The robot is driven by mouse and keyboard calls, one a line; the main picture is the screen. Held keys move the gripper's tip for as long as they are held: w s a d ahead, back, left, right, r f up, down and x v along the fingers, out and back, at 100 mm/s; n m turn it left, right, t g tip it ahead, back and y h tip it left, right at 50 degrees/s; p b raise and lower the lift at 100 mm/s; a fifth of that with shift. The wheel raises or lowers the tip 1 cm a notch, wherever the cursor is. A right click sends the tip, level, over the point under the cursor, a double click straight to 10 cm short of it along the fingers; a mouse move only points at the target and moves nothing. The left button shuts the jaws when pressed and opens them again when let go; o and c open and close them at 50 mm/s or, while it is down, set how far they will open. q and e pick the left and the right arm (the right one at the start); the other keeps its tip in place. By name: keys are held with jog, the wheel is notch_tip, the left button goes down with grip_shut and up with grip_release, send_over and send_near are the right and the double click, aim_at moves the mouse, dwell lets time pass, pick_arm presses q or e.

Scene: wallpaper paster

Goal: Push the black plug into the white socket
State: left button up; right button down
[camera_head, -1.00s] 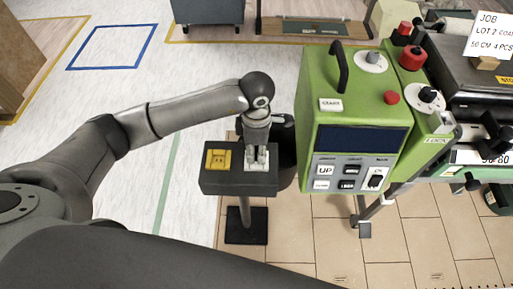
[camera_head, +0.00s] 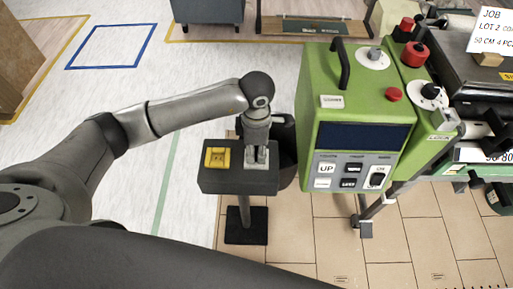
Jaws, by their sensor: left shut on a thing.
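My left gripper (camera_head: 256,155) points down over the right side of a dark box on a stand (camera_head: 236,184). Its fingers are shut, holding what I take to be the black plug, which the fingers hide. The white socket (camera_head: 256,166) is on the box top directly under the fingertips, and only bits of it show between and around them. I cannot tell how far the plug sits in the socket. My right gripper is not in view.
A yellow socket (camera_head: 217,157) sits beside the white one on the box. A green machine (camera_head: 354,120) with a handle, buttons and a switch panel stands close to the right. A dark round bin (camera_head: 288,165) is behind the box. Open floor lies to the left.

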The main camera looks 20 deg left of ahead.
pick_arm(q)
jog(key=shift+a+f+b, duration=0.1)
jog(key=shift+f+b, duration=0.35)
jog(key=shift+f, duration=0.15)
jog(key=o, duration=1.2)
jog(key=shift+a+r, duration=0.1)
jog(key=shift+r, duration=0.4)
jog(key=r, duration=0.5)
jog(key=shift+s+a+r, duration=0.1)
jog(key=shift+a+r, duration=0.1)
jog(key=shift+r, duration=0.65)
